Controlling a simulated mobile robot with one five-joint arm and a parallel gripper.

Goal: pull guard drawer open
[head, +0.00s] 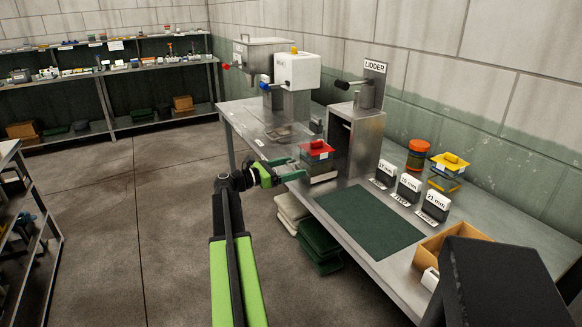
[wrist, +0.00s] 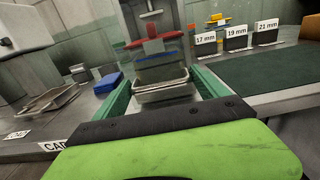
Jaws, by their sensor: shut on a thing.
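The guard drawer appears to be the metal tray-like part (wrist: 163,90) low at the front of the lidder (head: 357,132); in the head view its pale front edge (head: 324,178) shows. A jar with a red lid (head: 317,149) stands on or just behind it, and the red lid also shows in the wrist view (wrist: 153,43). My gripper (head: 294,169) reaches over the bench's front edge at the drawer. In the wrist view its green fingers (wrist: 163,82) lie on either side of the drawer, shut on it. The exact contact is hard to see.
A blue block (wrist: 108,83) lies left of my fingers. Open floor lies before the bench.

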